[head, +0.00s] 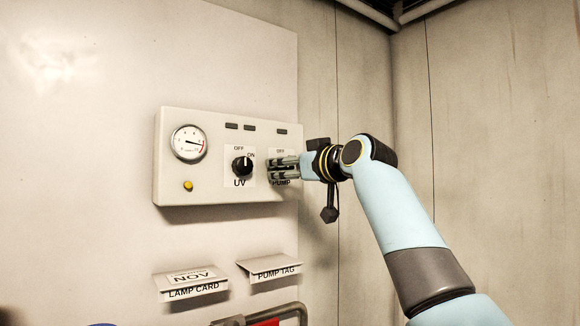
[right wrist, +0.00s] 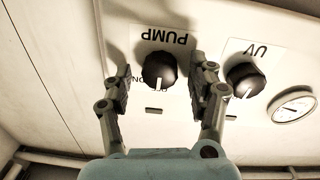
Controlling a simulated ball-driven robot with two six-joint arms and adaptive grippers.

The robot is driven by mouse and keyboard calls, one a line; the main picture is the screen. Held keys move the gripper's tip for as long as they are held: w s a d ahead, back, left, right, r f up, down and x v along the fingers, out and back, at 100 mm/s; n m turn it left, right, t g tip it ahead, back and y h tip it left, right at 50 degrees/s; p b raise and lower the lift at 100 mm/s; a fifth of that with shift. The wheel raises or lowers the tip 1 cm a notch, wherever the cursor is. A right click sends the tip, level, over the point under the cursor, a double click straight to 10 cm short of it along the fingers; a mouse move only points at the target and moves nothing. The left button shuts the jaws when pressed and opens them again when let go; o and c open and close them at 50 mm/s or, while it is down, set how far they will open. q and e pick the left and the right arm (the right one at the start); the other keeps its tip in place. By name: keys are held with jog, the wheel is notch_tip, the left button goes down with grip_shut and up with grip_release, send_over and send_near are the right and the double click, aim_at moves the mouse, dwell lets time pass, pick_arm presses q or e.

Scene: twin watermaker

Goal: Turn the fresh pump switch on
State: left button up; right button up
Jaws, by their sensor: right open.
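The pump switch is a black round knob (right wrist: 159,70) under the PUMP label, seen upside down in the right wrist view. Its white pointer line points down there, toward the partly hidden OFF mark, with ON to its left. My right gripper (head: 284,167) is at the right end of the control box and hides this knob in the head view. In the right wrist view the gripper (right wrist: 160,78) is open, with one finger on each side of the knob. Whether the fingers touch it I cannot tell. My left gripper is not in view.
The pale control box (head: 225,197) also bears the UV knob (head: 242,166), close left of my gripper, a round gauge (head: 189,143) and a yellow button (head: 188,185). Below are the LAMP CARD holder (head: 191,286) and PUMP TAG holder (head: 270,268). The wall right of the box is bare.

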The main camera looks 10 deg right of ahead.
jog(key=c, duration=1.2)
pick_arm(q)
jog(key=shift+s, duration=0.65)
pick_arm(e)
jog(key=shift+o, duration=0.2)
pick_arm(q)
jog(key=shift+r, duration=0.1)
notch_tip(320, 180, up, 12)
jog(key=p, duration=1.2)
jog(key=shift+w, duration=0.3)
pick_arm(e)
jog(key=m, duration=1.1)
jog(key=shift+r+m, duration=0.1)
jog(key=shift+m, duration=0.3)
